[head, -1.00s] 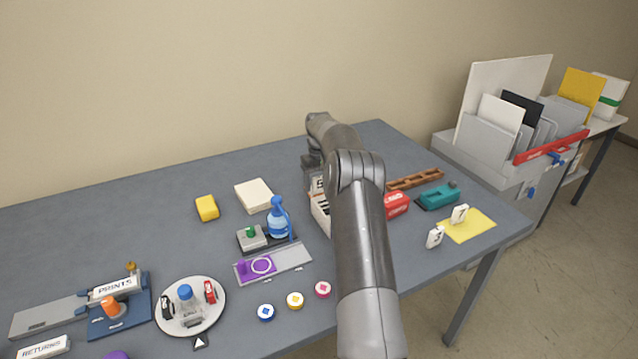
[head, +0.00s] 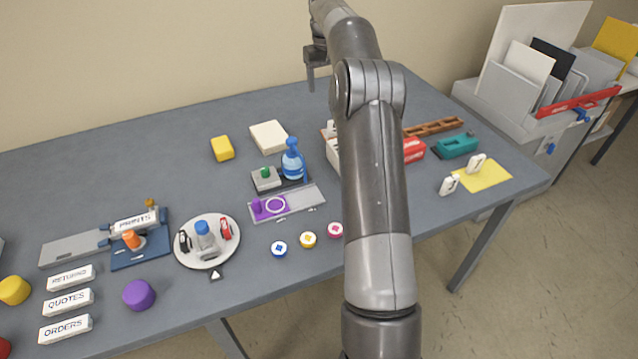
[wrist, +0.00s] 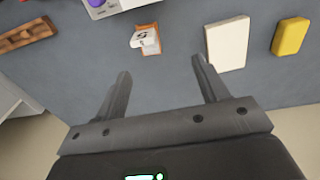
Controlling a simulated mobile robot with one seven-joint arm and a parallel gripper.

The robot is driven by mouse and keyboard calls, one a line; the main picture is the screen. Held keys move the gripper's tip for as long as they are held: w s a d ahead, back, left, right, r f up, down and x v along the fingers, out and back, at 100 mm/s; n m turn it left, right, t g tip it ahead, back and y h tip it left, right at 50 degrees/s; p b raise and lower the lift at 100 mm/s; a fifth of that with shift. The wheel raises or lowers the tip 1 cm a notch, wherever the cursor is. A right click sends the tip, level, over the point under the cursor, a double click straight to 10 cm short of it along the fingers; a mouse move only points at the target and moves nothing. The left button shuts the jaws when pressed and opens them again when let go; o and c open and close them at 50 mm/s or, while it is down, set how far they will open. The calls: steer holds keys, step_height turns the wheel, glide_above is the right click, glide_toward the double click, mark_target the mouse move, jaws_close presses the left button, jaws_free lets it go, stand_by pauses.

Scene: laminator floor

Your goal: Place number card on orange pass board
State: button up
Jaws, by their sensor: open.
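In the wrist view a white number card (wrist: 145,39) with a dark figure rests on a small orange board (wrist: 151,50). Part of the board is covered by the card. My gripper (wrist: 161,68) is open and empty, with the card and board beyond its fingertips and not touching them. In the head view my gripper (head: 315,80) is raised above the far side of the table, and my arm hides most of the spot where the board lies. Two other white number cards stand at the right, one on a yellow sheet (head: 492,178) and one (head: 449,186) beside it.
A cream block (wrist: 228,43) and a yellow block (wrist: 290,37) lie beside the board. A brown rack (head: 434,127), a red box (head: 413,150) and a teal tool (head: 457,146) stand right of my arm. A blue bottle (head: 293,163) stands to its left.

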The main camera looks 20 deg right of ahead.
steer(key=s+a+r+t, duration=0.1)
steer(key=s+a+r, duration=0.65)
steer(key=s, duration=0.35)
steer(key=s+a+r+t, duration=0.1)
steer(key=s+a+r, duration=0.5)
steer(key=s+a, duration=0.35)
steer(key=s+a+f+t, duration=0.1)
steer(key=s+f, duration=0.4)
steer(key=s, duration=0.8)
steer(key=s+a+f+t, duration=0.2)
steer(key=s+a+f, duration=0.2)
steer(key=s, duration=0.8)
steer(key=shift+s+a+f, duration=0.2)
steer(key=shift+s+f, duration=0.15)
steer(key=shift+f, duration=0.2)
